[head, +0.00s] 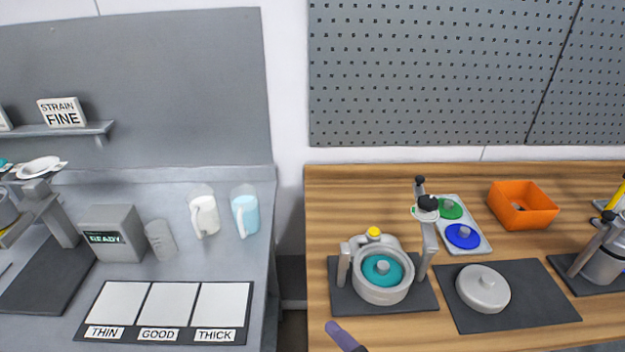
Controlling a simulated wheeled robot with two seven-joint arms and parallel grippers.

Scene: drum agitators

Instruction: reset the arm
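Neither of my grippers shows in the head view, and I see no part of my arms that I can be sure of. On the wooden bench (400,338), a grey pot (382,291) with a teal inner disc (382,269) stands on a dark mat (341,293). An upright grey lever (429,243) with a black knob (428,203) rises at the pot's right side. A yellow button (374,232) sits behind the pot.
A grey lid (483,289) lies on a dark mat (548,292). A tray (483,245) holds green and blue discs, beside an orange bin (522,205). A purple-ended rod (341,334) is at the front. The left grey table (255,265) holds jugs, a READY box (115,232) and labelled panels.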

